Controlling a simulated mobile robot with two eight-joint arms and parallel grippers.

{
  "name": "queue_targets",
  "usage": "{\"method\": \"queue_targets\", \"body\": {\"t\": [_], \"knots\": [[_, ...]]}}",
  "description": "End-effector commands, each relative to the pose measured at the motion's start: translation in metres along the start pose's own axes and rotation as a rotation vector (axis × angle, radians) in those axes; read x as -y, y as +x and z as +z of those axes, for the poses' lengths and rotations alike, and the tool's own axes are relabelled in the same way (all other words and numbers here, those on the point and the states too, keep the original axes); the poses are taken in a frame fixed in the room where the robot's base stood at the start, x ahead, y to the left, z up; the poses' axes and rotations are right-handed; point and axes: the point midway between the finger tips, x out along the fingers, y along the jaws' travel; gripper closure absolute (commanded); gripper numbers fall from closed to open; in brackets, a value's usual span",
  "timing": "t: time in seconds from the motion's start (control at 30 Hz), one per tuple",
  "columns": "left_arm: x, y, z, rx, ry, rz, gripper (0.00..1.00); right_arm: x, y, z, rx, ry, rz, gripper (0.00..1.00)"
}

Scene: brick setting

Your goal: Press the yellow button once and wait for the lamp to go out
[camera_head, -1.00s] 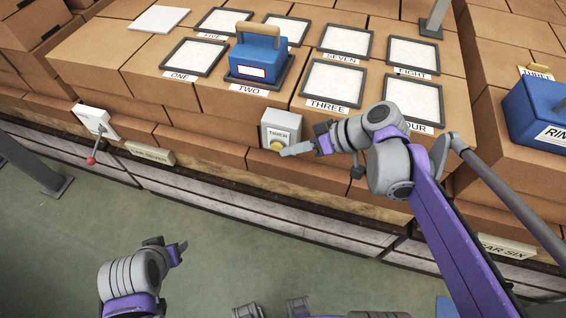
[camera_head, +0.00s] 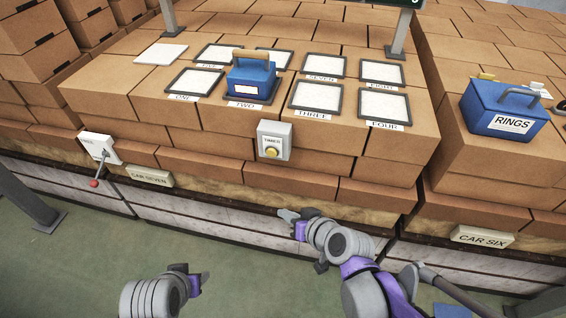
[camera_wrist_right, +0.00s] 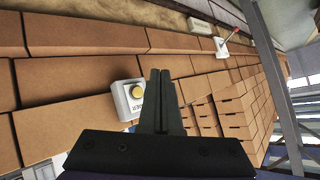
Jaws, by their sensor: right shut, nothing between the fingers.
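The yellow button (camera_head: 271,153) sits on a pale box marked TIMER (camera_head: 274,131), fixed to the front of the brick stack. The button also shows in the right wrist view (camera_wrist_right: 138,92), beside my fingers. My right gripper (camera_head: 287,214) is shut and empty, below the box and apart from the button. Its closed fingers (camera_wrist_right: 160,76) point forward in the wrist view. My left gripper (camera_head: 204,278) is low in the head view, far from the button; I cannot tell its jaw state. I cannot make out a lamp in either view.
A blue case (camera_head: 250,82) stands on square TWO among white numbered squares. A blue RINGS case (camera_head: 505,108) stands at right. A red-knobbed lever (camera_head: 95,182) is at left, near the CAR SEVEN plate (camera_head: 149,177). Green floor (camera_head: 80,265) lies open in front.

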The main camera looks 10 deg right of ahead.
Motion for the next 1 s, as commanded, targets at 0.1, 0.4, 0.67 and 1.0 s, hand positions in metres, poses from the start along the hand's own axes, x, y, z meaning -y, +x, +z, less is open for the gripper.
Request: {"method": "queue_targets", "body": {"t": [0.1,0.4,0.67,1.0], "knots": [[0.000,-0.001,-0.002,-0.001,0.000,0.000,0.50,0.015,0.027,-0.022,-0.108,0.026,-0.076,1.00],[0.000,-0.002,-0.003,-0.002,0.000,0.000,0.50,0.026,0.077,-0.051,-0.344,0.140,-0.166,1.00],[0.000,-0.003,-0.004,-0.003,0.000,0.000,0.50,0.021,0.098,-0.052,-0.430,0.218,-0.167,1.00],[0.000,-0.003,-0.004,-0.003,0.000,0.000,0.50,0.020,0.100,-0.051,-0.441,0.229,-0.165,1.00]]}}
